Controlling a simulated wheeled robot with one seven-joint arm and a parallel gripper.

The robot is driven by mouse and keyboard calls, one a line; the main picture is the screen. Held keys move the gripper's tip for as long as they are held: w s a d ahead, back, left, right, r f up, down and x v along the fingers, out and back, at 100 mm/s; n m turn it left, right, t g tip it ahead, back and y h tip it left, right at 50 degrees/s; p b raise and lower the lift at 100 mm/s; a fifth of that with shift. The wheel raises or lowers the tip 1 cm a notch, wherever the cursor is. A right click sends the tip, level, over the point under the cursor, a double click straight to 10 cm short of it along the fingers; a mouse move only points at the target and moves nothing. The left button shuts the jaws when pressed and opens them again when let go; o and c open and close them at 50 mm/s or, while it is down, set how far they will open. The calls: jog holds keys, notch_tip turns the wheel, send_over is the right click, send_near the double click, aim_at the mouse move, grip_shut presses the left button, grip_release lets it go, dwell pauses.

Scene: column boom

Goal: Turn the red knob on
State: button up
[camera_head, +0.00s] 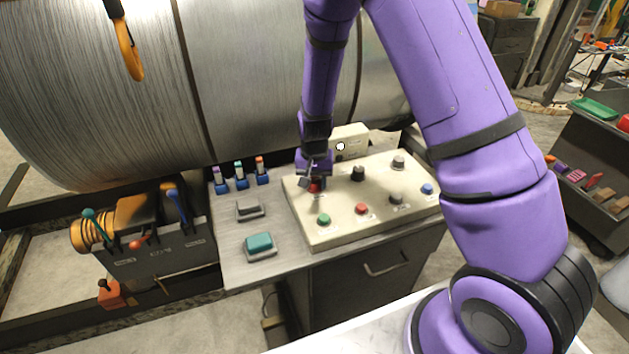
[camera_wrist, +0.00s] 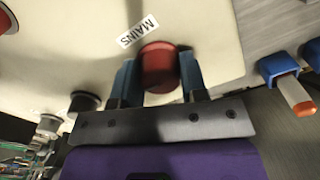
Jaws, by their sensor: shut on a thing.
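The red knob (camera_wrist: 159,66) stands on the cream control panel (camera_wrist: 80,22), next to a white label reading MAINS (camera_wrist: 137,30). In the wrist view my gripper (camera_wrist: 158,80) has one finger on each side of the knob and is shut on it. In the head view my gripper (camera_head: 313,183) is at the panel's back left corner, over the red knob (camera_head: 316,188), which is partly hidden by the fingers. The knob's pointer mark cannot be made out.
The panel also bears a black knob (camera_head: 358,174), a grey knob (camera_head: 398,162), a green button (camera_head: 324,219), a red button (camera_head: 361,209) and a blue button (camera_head: 427,189). Blue-based toggle switches (camera_head: 239,177) and a teal rocker (camera_head: 260,243) are to the left. A large metal drum (camera_head: 100,90) stands behind.

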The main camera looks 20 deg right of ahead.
aim_at(314, 179)
dwell(0.3)
jog(key=o, duration=0.9)
jog(key=shift+o, duration=0.2)
jog(key=shift+r, duration=0.1)
notch_tip(314, 179, up, 11)
jog(key=shift+f, duration=0.2)
